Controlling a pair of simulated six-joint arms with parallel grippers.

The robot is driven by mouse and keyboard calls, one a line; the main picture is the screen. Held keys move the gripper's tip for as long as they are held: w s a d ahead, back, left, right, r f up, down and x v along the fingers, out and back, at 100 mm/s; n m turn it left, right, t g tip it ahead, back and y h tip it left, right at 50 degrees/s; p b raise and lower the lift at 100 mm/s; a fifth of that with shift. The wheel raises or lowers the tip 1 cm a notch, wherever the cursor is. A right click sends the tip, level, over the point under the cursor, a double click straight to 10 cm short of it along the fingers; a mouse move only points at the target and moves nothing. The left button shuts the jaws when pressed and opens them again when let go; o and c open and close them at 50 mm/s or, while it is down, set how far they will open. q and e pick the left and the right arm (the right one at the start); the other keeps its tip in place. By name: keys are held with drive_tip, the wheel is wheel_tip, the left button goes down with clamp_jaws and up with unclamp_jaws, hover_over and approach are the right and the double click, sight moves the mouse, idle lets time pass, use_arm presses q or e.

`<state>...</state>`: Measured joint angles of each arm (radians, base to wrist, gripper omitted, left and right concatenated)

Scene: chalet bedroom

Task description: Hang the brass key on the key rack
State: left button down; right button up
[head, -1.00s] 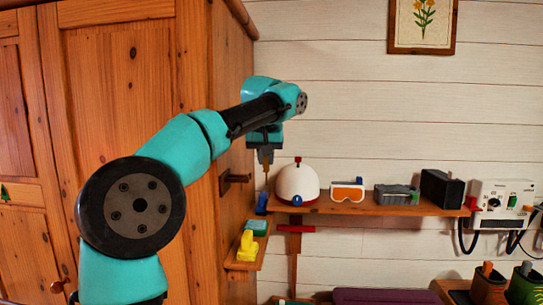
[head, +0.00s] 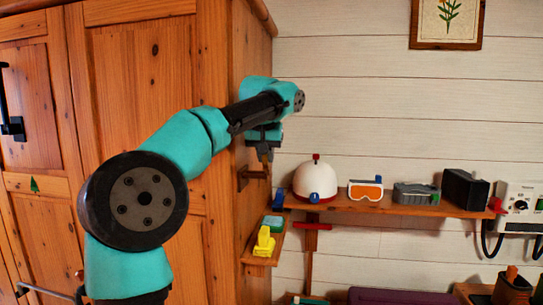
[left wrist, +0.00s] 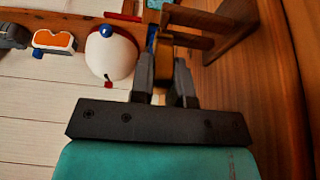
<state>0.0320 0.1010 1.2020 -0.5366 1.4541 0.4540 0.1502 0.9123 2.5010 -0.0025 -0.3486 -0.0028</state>
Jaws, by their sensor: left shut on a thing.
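The key rack (head: 243,178) is a brown wooden piece on the side of the wardrobe. In the left wrist view the rack (left wrist: 233,32) shows at top right with wooden bars reaching left. My left gripper (head: 265,157) points down close in front of the rack. In the left wrist view my left gripper (left wrist: 166,72) is shut on the brass key (left wrist: 161,62), a small yellowish strip between the fingers. The fingers hide most of the key. I cannot tell whether it touches the rack. My right gripper is not in view.
A wall shelf (head: 365,208) right of the gripper holds a white helmet (head: 315,180), orange goggles (head: 366,189), a grey item and a black box (head: 464,189). A small lower shelf (head: 258,259) holds yellow and green items. The wardrobe (head: 150,80) stands close on the left.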

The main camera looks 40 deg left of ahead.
use_arm(q)
drive_tip(key=shift+s+a+f, duration=0.2)
drive_tip(key=shift+s+a, duration=0.15)
drive_tip(key=shift+a, duration=0.15)
drive_tip(key=shift+s+a+f, duration=0.2)
drive_tip(key=shift+s+a, duration=0.15)
drive_tip(key=shift+a, duration=0.1)
drive_tip(key=c, duration=1)
unclamp_jaws()
drive_tip(key=shift+v, duration=8.7)
